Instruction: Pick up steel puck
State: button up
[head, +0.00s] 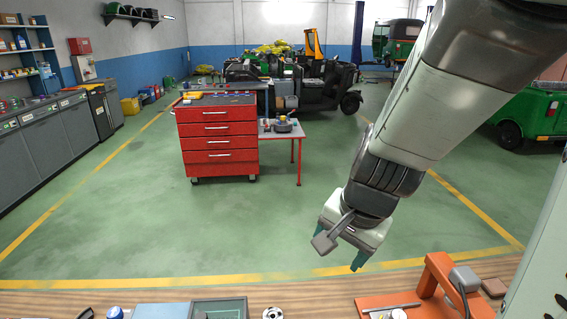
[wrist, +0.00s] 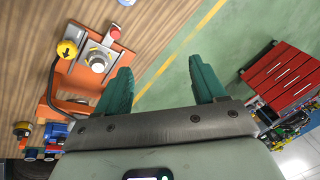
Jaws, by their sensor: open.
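A silver round piece that looks like the steel puck (wrist: 97,62) sits on a grey plate of an orange fixture (wrist: 72,78) in the wrist view, left of my fingers. In the head view a small silver round top (head: 399,314) shows at the bottom edge beside the orange fixture (head: 438,268); I cannot tell surely that it is the same piece. My gripper (head: 340,248) hangs above and beyond the bench's far edge, apart from the fixture. Its two teal fingers are spread and empty in the wrist view (wrist: 160,68).
The wooden bench (head: 300,291) runs along the bottom. On it are a grey-green tray (head: 219,308) and a ring-shaped metal part (head: 272,313). A yellow knob (wrist: 67,49) and red button (wrist: 115,31) stand near the silver piece. A red tool cabinet (head: 217,143) is farther off; the floor between is clear.

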jog(key=w+d+f+m+g+h, duration=0.1)
jog(key=d+f+m+h, duration=0.2)
jog(key=f, duration=0.5)
jog(key=m+g+h, duration=0.1)
jog(key=m+h, duration=0.2)
jog(key=m, duration=0.1)
send_near(399, 316)
jog(key=shift+x, duration=4.55)
jog(key=shift+c, duration=0.3)
grip_shut()
